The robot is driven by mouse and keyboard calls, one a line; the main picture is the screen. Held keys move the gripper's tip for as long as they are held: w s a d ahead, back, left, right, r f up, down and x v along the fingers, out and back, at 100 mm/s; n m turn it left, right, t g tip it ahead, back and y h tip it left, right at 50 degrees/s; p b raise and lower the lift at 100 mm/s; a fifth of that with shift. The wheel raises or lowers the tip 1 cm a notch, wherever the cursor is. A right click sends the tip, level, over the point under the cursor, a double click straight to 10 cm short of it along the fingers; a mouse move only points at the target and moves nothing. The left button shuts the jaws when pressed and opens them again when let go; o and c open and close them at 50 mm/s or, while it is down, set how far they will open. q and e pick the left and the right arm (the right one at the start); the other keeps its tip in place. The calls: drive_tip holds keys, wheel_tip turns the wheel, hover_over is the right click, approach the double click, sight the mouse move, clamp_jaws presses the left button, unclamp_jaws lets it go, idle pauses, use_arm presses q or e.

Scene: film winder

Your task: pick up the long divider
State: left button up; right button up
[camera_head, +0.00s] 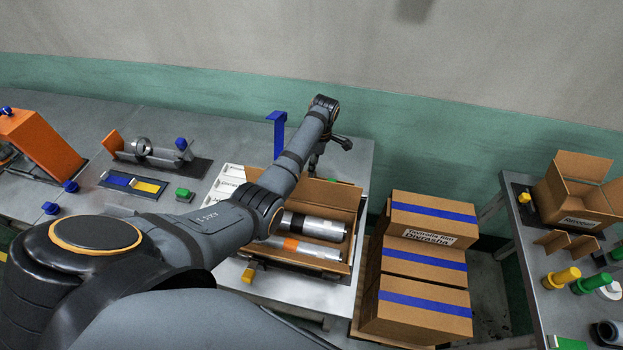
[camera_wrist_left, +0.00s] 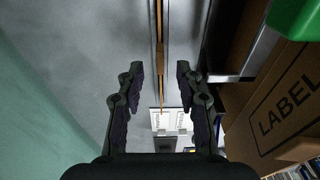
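A thin brown cardboard strip, which looks like the long divider (camera_wrist_left: 160,45), runs edge-on between metal rails in the left wrist view. I cannot make it out in the head view, where my left arm covers that area. My left gripper (camera_wrist_left: 159,72) is open and empty, pointing down, with the strip lined up between its fingers. I cannot tell how far above the strip the fingertips are. In the head view the left gripper (camera_head: 315,165) is partly hidden by its own arm, behind the open carton. My right gripper is not in view.
The open carton (camera_head: 348,195) holds silver rolls. White label cards (camera_head: 230,177) lie left of it. A blue post (camera_head: 279,135) stands behind. Closed cartons (camera_head: 424,262) are stacked to the right. Another open box (camera_head: 580,190) and folded cardboard (camera_head: 568,243) are on the right table.

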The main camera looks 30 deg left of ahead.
use_arm(q)
drive_tip(key=shift+a+f, duration=0.25)
drive_tip(key=shift+f, duration=1)
clamp_jaws()
drive_tip(key=shift+r, duration=0.15)
